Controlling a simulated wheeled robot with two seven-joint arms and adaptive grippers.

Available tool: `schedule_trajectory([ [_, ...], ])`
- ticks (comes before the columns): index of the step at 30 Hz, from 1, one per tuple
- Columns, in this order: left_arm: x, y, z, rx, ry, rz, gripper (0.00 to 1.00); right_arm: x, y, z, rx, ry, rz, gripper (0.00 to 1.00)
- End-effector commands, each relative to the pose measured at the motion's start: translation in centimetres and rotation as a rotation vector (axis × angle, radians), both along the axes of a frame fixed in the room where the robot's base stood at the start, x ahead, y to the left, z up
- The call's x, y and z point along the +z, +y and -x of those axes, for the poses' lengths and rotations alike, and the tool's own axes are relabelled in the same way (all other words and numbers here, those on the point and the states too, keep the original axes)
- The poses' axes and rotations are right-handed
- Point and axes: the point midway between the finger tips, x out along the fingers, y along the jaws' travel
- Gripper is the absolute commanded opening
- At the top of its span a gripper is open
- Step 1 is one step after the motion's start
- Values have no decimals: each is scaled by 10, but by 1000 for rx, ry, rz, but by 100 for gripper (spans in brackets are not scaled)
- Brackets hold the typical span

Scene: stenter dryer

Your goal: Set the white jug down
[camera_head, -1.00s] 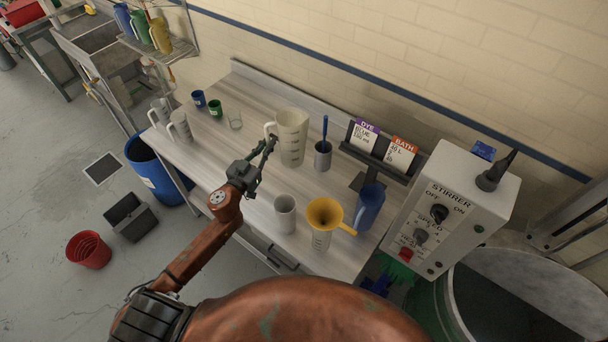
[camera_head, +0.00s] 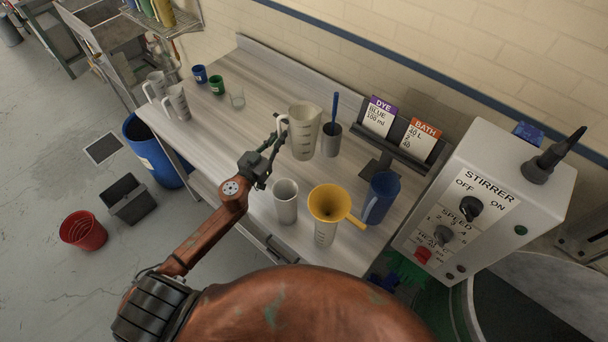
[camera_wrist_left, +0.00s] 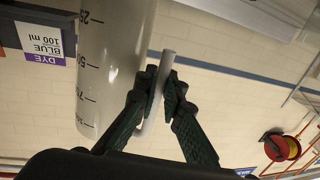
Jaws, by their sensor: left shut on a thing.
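The white jug (camera_head: 304,132) is a tall translucent measuring jug with dark graduation marks, upright at the middle of the bench. Its handle is on the left side. My left gripper (camera_head: 277,140) reaches in from the left and is shut on that handle. In the left wrist view, which is upside down, the fingers (camera_wrist_left: 163,98) pinch the pale handle, with the jug body (camera_wrist_left: 105,65) beside them. Whether the jug's base touches the bench (camera_head: 228,128) cannot be told. My right gripper is not in view.
A grey pot with a blue stirrer (camera_head: 331,140) stands close right of the jug. A grey cup (camera_head: 285,203), a yellow funnel on a jug (camera_head: 328,205) and a blue jug (camera_head: 380,198) stand nearer. The sign stand (camera_head: 400,140) is behind right. Bench left of the jug is clear.

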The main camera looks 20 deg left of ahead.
Motion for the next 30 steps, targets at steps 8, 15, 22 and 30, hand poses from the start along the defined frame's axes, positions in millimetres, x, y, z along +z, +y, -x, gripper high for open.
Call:
schedule_trajectory([
  [8,-44,1,0,3,3,5,0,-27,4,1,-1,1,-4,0],
  [15,-71,1,0,1,-1,2,0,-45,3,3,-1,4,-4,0],
  [22,-94,1,0,2,1,3,0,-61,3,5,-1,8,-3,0],
  [30,-108,0,0,0,0,0,0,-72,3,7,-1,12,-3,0],
])
